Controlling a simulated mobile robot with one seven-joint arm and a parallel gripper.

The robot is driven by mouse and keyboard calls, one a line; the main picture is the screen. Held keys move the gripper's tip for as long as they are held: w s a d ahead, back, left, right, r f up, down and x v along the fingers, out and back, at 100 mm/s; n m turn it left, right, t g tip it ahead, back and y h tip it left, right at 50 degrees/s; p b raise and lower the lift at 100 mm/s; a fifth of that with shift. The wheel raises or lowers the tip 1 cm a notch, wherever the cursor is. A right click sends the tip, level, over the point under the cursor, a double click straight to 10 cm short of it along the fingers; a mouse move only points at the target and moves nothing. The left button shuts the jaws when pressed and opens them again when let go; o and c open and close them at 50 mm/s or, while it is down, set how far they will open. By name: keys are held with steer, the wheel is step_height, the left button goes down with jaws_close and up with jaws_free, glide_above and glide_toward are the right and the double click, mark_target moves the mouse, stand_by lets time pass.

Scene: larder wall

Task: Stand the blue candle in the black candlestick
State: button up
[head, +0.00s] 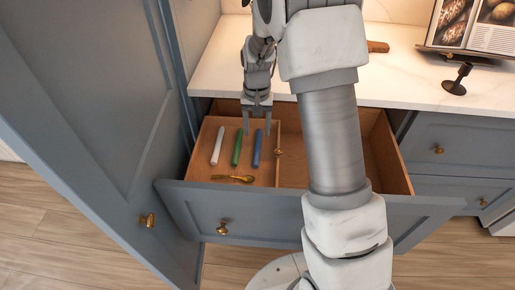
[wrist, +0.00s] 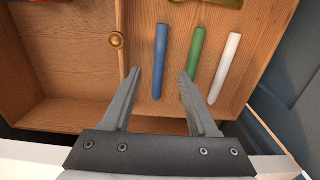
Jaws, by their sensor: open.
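The blue candle (head: 257,148) lies in the left compartment of the open drawer, rightmost of three candles. It also shows in the wrist view (wrist: 160,62). My gripper (head: 257,128) is open and empty above the drawer, over the far ends of the blue and green candles. In the wrist view my fingers (wrist: 160,75) are spread, with the blue candle between and below them and the green candle (wrist: 194,65) behind the right fingertip. The black candlestick (head: 456,80) stands upright and empty on the counter at the right.
A wooden divider with a brass knob (wrist: 117,40) stands beside the blue candle. An open cabinet door (head: 90,120) flanks the drawer at left. A book on a stand (head: 475,25) is behind the candlestick.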

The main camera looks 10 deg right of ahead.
mark_target(257, 150)
steer(key=f+b, duration=0.1)
steer(key=f, duration=0.3)
steer(key=f+b, duration=0.1)
steer(key=f, duration=0.4)
steer(key=shift+w+f, duration=0.2)
steer(key=shift+f, duration=0.05)
jaws_close()
stand_by(0.6)
